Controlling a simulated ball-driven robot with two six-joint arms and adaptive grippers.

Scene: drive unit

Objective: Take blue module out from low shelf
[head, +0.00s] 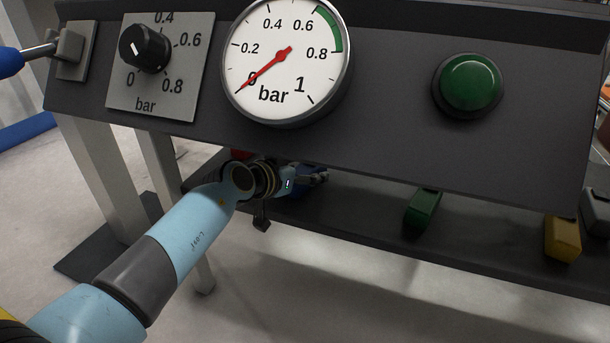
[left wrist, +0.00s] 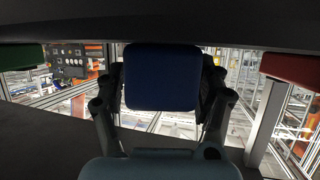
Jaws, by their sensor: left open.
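The blue module (head: 311,187) stands on the low shelf (head: 365,205) under the panel, mostly hidden behind my left gripper (head: 308,178) in the head view. In the left wrist view the blue module (left wrist: 162,77) is large and central, with its near face toward the camera. My left gripper (left wrist: 163,95) is open, with one finger on each side of the blue module. I cannot tell whether the fingers touch it. My right gripper is not in view.
A red module (head: 240,154) stands left of the blue one and a green module (head: 422,208) to the right. A yellow module (head: 562,239) and a grey one (head: 596,212) stand farther right. The panel with a gauge (head: 287,85) and green button (head: 470,83) overhangs the shelf.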

